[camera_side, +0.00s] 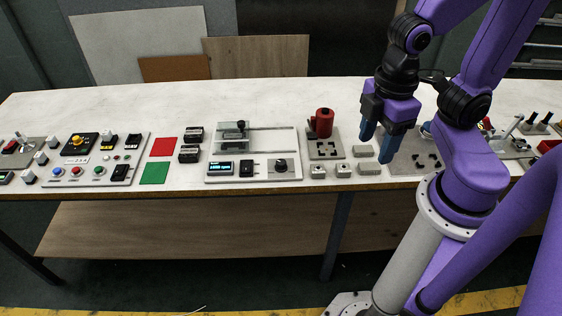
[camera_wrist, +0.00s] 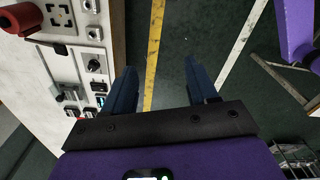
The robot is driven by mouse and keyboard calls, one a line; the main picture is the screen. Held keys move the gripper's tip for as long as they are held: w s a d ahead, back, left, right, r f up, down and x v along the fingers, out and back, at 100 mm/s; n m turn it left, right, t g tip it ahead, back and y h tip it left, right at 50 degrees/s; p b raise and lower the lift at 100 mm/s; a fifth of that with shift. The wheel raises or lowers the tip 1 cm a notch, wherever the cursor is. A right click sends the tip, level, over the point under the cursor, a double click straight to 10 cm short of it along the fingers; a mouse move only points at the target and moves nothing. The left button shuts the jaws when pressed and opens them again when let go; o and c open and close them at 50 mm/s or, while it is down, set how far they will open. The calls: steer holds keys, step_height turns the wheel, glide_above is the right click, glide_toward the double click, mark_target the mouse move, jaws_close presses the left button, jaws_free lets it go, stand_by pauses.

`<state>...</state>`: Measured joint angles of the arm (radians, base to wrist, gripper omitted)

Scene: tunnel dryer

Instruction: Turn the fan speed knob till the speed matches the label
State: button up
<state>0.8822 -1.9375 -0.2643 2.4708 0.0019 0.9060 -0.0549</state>
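The dryer panel (camera_side: 253,177) is a pale board at the middle of the bench's front edge in the side view. A black round knob (camera_side: 281,164) on a light plate is at its right end; it also shows at the left in the wrist view (camera_wrist: 94,65). I cannot read its pointer or scale. A lit display (camera_side: 221,168) is at the panel's left, its digits too small to read, and a black switch (camera_side: 247,168) lies between. I cannot make out the label. My gripper (camera_side: 377,147) is open and empty, above the bench to the right of the knob, apart from it.
A red cylindrical part (camera_side: 322,122) on a grey plate stands between the panel and my gripper. Several small grey blocks (camera_side: 343,170) lie near the front edge. A slide with a black handle (camera_side: 240,126) is behind the display. The bench's back strip (camera_side: 130,105) is clear.

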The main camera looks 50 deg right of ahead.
steer(key=w+a+f+n, duration=0.1)
steer(key=w+a+f, duration=0.1)
steer(key=w, duration=1.2)
steer(key=n, duration=0.1)
glide_above(281, 162)
step_height(281, 162, down, 5)
step_height(281, 162, down, 17)
steer(key=shift+r, duration=0.1)
steer(key=c, duration=1.1)
